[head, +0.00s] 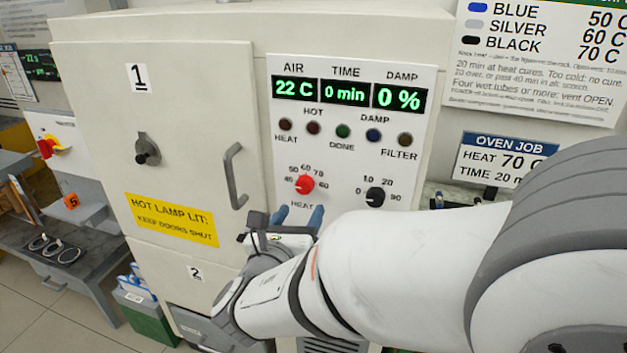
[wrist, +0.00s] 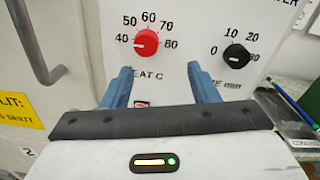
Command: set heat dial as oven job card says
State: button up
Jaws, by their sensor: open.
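The red heat dial (head: 305,185) is on the oven's control panel, with a scale from 40 to 80. In the wrist view the dial (wrist: 146,42) seems to have its light mark toward 40. The oven job card (head: 500,160) reads HEAT 70 C and TIME 20; its lower right is hidden by my arm. My gripper (head: 298,215) is open and empty, just below the heat dial. In the wrist view its blue fingers (wrist: 160,80) are apart, below the dial and not touching it.
A black time dial (head: 375,196) is right of the heat dial. The display (head: 345,92) reads 22 C, 0 min, 0 %. The door handle (head: 234,175) sticks out at left of the panel. The door (head: 90,110) looks shut. A colour chart (head: 540,75) hangs at upper right.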

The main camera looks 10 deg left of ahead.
aim_at(302, 187)
jog(key=shift+n+y, duration=0.4)
jog(key=shift+n, duration=0.1)
jog(key=w, duration=0.2)
jog(key=w+a, duration=0.1)
jog(key=w, duration=0.2)
jog(key=w+p, duration=0.1)
jog(key=w, duration=0.1)
jog(key=shift+w+a+r, duration=0.15)
jog(key=shift+a, duration=0.15)
jog(key=shift+c, duration=0.3)
jog(key=c, duration=0.9)
